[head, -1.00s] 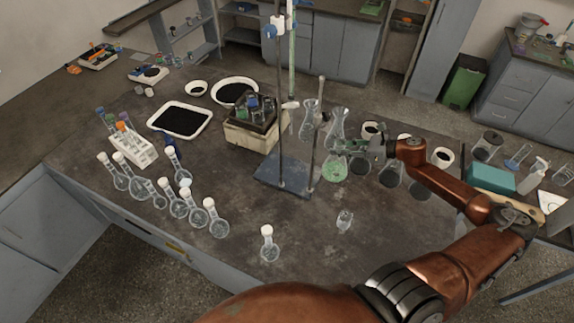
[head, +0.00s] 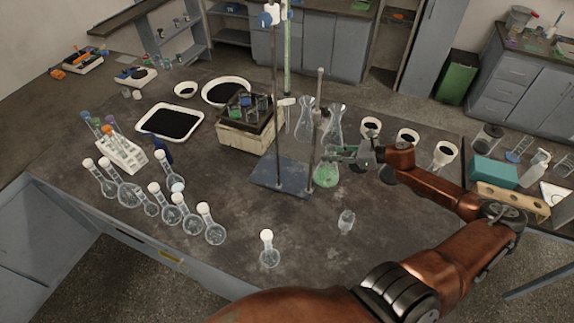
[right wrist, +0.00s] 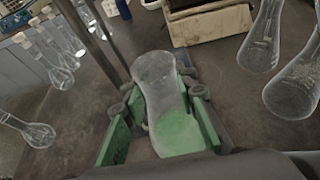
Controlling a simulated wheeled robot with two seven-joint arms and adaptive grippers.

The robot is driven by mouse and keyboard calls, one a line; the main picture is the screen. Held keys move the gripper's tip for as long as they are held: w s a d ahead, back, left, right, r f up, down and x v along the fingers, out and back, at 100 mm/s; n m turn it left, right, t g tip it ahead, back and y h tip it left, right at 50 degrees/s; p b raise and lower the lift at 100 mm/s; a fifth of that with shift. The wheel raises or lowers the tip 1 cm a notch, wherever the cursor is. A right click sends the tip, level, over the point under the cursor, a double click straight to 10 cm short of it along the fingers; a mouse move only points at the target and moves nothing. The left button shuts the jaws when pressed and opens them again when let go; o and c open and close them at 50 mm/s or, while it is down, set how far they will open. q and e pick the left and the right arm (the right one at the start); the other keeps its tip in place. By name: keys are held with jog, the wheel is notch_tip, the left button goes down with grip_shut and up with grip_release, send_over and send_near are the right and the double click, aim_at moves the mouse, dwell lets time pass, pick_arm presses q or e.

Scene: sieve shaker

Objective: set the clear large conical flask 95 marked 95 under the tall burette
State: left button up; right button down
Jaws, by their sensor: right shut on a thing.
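My right gripper (head: 345,153) is shut on a conical flask (head: 326,172), clear glass with green in its lower part. The right wrist view shows the flask (right wrist: 160,100) between green finger pads; no number is readable on it. The flask is beside the right edge of a dark stand base (head: 270,180). Whether it touches the bench or overlaps the base is unclear. The tall burette (head: 288,60), a thin tube with green in it, is held upright on the stand rod, behind and left of the flask. My left gripper is out of view.
Two clear conical flasks (head: 305,118) (head: 335,122) stand just behind the held one. A second upright rod (head: 316,130) rises near the base's right side. A small beaker (head: 346,222) and a round flask (head: 269,250) stand in front. The bench between them is mostly clear.

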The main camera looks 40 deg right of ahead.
jog(key=w+r+b+x, duration=0.1)
jog(key=r+x, duration=0.2)
jog(key=x, duration=1.4)
jog(key=shift+w+a, duration=0.3)
jog(key=shift+a, duration=0.15)
jog(key=c, duration=1.5)
grip_release()
jog(key=shift+c, duration=0.2)
jog(key=p+v, duration=0.1)
jog(key=v, duration=1.1)
jog(key=shift+w+a, duration=0.1)
jog(key=shift+w, duration=0.05)
